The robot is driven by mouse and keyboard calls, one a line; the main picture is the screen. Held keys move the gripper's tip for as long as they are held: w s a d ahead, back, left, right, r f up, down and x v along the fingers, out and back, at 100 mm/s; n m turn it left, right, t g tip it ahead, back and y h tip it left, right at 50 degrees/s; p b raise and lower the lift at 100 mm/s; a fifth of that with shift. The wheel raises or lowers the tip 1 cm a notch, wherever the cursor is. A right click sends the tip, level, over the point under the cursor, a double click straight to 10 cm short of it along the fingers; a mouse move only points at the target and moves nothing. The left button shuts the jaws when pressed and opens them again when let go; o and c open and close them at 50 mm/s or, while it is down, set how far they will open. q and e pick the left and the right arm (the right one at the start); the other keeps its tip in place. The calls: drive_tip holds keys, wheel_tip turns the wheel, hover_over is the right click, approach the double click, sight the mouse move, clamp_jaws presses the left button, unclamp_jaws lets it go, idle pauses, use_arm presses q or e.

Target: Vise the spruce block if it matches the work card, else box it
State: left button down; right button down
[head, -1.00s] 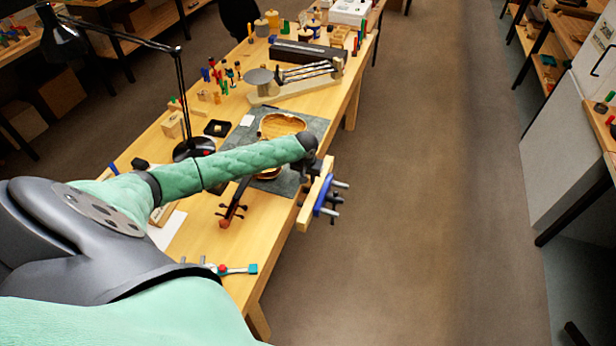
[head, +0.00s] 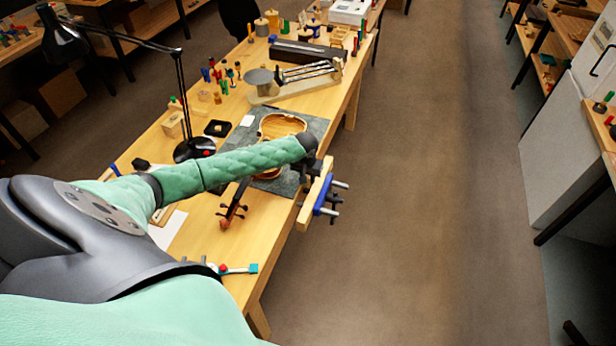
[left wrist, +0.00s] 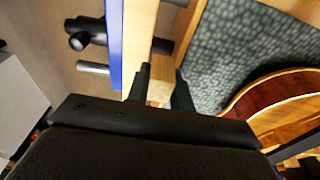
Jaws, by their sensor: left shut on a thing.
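My left gripper (left wrist: 161,88) is shut on a pale wooden block (left wrist: 160,92), which I take to be the spruce block; only part of it shows between the fingers. The gripper is at the vise, beside the inner face of its long wooden jaw (left wrist: 140,40). The vise (head: 314,203), with blue metal and dark screws, is on the bench's right edge in the head view. My arm and wrist hide the block there. I cannot tell whether the block touches the jaw. A white card (head: 247,120) lies by the mat; its print is unreadable. My right gripper is not in view.
A violin body (head: 282,125) lies on a grey-green mat (head: 318,126) close to the gripper. A scroll and neck piece (head: 232,212) lies nearer me. A black desk lamp (head: 194,148) stands at left. The floor right of the bench is clear.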

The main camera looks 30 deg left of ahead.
use_arm(q)
drive_tip(key=shift+f, duration=0.5)
idle(0.5)
drive_tip(key=c, duration=1.1)
unclamp_jaws()
drive_tip(key=shift+c, duration=0.2)
drive_tip(key=shift+a, duration=0.15)
